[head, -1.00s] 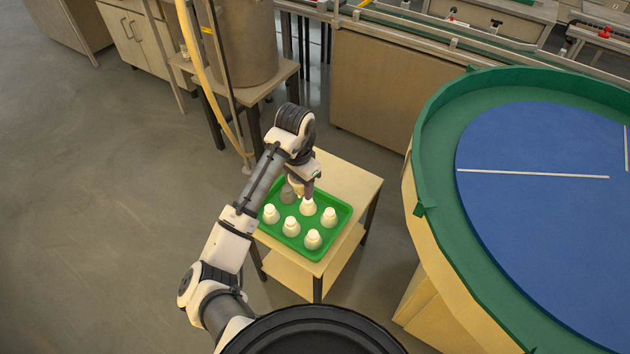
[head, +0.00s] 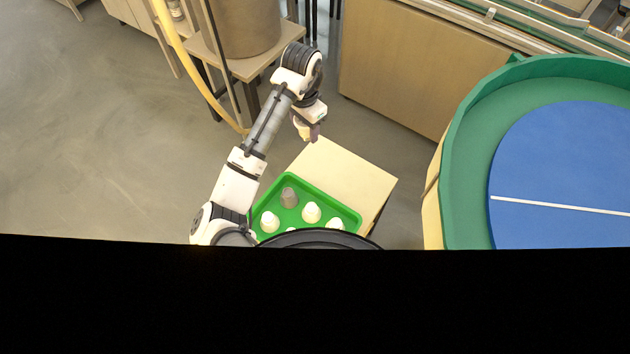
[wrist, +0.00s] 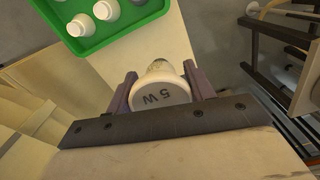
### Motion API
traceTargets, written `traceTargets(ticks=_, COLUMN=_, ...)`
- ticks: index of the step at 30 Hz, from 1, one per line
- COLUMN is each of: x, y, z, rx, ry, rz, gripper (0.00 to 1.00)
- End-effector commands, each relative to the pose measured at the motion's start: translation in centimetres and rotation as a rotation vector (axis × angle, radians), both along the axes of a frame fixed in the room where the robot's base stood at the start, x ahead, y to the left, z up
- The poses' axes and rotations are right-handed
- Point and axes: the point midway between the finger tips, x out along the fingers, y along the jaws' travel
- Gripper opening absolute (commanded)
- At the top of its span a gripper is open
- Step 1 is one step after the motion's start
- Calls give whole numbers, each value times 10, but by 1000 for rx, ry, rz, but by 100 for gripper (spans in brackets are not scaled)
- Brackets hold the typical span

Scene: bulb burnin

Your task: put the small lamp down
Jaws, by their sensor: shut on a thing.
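My gripper (head: 309,135) is raised near the far corner of the small table (head: 345,178), past the green tray (head: 333,198). In the wrist view its two fingers (wrist: 162,88) are shut on a small lamp (wrist: 160,97). In the head view I cannot make out the lamp clearly. Nothing shows the held lamp touching the table.
The tray holds several white lamps (head: 312,213) and one grey piece (head: 289,197). The tabletop beyond the tray is bare. A round green-rimmed table with a blue top (head: 560,160) stands at right. A drum on a stand (head: 238,40) is behind. Black covers the lower head view.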

Motion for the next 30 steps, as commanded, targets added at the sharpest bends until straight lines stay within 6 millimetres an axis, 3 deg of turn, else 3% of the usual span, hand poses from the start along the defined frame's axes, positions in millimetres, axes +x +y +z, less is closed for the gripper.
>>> traceTargets(ticks=3, x=-2, y=-3, z=-38, rx=-6, ry=6, rz=2, gripper=30)
traceTargets(ticks=12, x=-2, y=-2, z=-117, rx=-4, ry=5, rz=1, gripper=30)
traceTargets(ticks=30, x=-1, y=0, z=-186, rx=0, ry=3, rz=1, gripper=30)
